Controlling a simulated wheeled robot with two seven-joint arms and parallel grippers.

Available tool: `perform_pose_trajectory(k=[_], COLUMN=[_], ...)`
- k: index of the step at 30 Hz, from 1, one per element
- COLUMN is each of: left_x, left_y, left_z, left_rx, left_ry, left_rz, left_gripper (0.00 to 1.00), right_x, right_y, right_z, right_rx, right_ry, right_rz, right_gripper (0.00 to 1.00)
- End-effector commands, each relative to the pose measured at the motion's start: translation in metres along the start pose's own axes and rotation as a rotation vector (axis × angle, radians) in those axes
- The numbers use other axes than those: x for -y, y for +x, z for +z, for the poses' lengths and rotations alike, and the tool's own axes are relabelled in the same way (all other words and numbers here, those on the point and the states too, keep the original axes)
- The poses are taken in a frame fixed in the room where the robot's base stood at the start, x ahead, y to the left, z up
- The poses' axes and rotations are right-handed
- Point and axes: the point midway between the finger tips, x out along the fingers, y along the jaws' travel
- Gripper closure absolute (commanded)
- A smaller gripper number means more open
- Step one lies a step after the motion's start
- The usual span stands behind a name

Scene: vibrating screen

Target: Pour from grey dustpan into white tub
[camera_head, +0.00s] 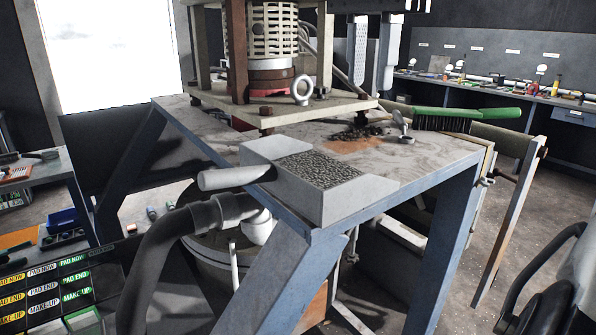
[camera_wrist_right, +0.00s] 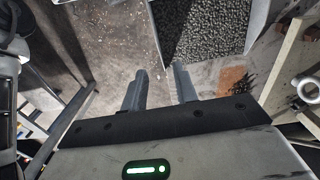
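The grey dustpan (camera_head: 332,205) sits on the near corner of the table, full of dark grey granules (camera_head: 318,168). Its handle (camera_head: 235,178) points left past the table edge. The dustpan's granules (camera_wrist_right: 203,38) also fill the top of the right wrist view. My right gripper (camera_head: 375,82) hangs fingers down above the table, right of and higher than the dustpan. It is open and empty, with both fingers apart in the wrist view (camera_wrist_right: 160,82). A pale round vessel (camera_head: 222,262) stands partly hidden under the table; I cannot tell if it is the white tub. My left gripper is out of view.
The screen machine (camera_head: 272,65) stands on the table, with an eye bolt (camera_head: 302,90). A dark pile (camera_head: 358,132) lies behind the dustpan. A green brush (camera_head: 465,114) lies at the right edge. A dark hose (camera_head: 150,270) crosses the lower left. Floor at right is partly clear.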

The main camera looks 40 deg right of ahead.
Motion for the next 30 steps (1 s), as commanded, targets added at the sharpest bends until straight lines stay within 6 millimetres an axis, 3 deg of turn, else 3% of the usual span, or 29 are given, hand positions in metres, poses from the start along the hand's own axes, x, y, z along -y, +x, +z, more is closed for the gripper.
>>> perform_pose_trajectory(k=[6, 12, 20, 30], left_x=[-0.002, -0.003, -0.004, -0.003], left_y=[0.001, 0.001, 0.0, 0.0], left_z=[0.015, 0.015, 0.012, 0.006], left_rx=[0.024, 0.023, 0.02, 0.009], left_ry=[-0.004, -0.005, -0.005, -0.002], left_rz=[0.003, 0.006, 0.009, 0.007], left_gripper=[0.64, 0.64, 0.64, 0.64], right_x=[-0.001, -0.001, -0.001, -0.001], right_y=[0.049, 0.084, 0.103, 0.146], right_z=[0.001, 0.001, 0.001, 0.004], right_rx=[0.004, 0.004, 0.004, 0.005], right_ry=[-0.002, 0.0, 0.001, 0.001], right_rz=[0.004, 0.002, 0.002, 0.001], right_gripper=[0.71, 0.71, 0.71, 0.71])
